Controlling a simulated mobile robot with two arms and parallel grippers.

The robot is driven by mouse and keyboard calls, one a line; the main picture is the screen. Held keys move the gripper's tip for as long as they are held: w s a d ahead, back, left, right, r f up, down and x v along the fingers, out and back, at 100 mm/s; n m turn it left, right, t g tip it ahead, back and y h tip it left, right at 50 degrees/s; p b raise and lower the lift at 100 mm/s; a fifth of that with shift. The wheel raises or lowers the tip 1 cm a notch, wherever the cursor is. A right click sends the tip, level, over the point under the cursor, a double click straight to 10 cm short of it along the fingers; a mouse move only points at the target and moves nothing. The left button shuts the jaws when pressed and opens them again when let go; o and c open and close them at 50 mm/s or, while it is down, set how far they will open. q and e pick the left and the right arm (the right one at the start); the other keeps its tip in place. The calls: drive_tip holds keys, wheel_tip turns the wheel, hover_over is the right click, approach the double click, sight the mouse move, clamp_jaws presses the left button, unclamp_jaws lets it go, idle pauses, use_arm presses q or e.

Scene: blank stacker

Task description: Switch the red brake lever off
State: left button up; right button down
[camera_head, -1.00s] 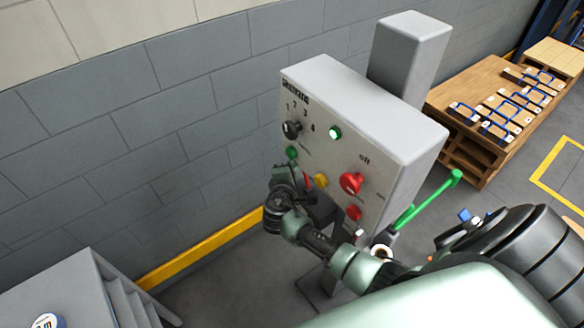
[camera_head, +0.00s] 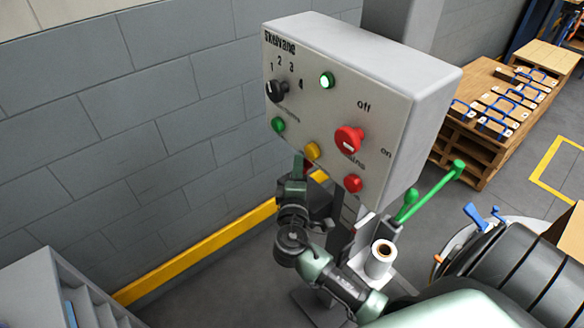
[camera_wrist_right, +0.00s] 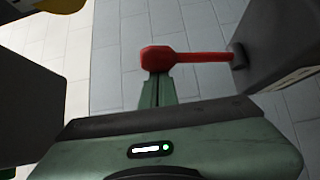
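The red brake lever shows in the right wrist view (camera_wrist_right: 185,57), a bar lying level with a thick faceted knob at its left end. Its right end meets the side of a dark grey housing (camera_wrist_right: 275,45). My right gripper (camera_wrist_right: 158,88) has its narrow green fingers together just below the knob. The tips are at or behind the knob, and I cannot tell whether they touch it. In the head view my right gripper (camera_head: 299,172) is under the lower left edge of the grey control box (camera_head: 345,90). The lever is mostly hidden there. My left gripper is not in view.
The box front carries a black selector (camera_head: 277,91), a red main switch (camera_head: 348,140) and coloured buttons. Green levers (camera_head: 435,188) and a white roll (camera_head: 380,258) stand right of my arm. A block wall (camera_head: 130,130) is at the left.

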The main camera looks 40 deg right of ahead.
drive_tip(key=shift+s+d+f+b, duration=0.1)
drive_tip(key=shift+s+f+b, duration=0.1)
drive_tip(key=shift+s, duration=0.25)
drive_tip(key=shift+s+f+b, duration=0.1)
drive_tip(key=shift+s+b, duration=0.05)
drive_tip(key=shift+s, duration=0.25)
drive_tip(key=shift+s+f, duration=0.1)
drive_tip(key=shift+f, duration=0.1)
drive_tip(key=b+v, duration=0.1)
drive_tip(key=v, duration=0.6)
drive_tip(key=shift+s+a+r+b, duration=0.2)
drive_tip(key=shift+a+b, duration=0.1)
drive_tip(key=shift+a, duration=0.05)
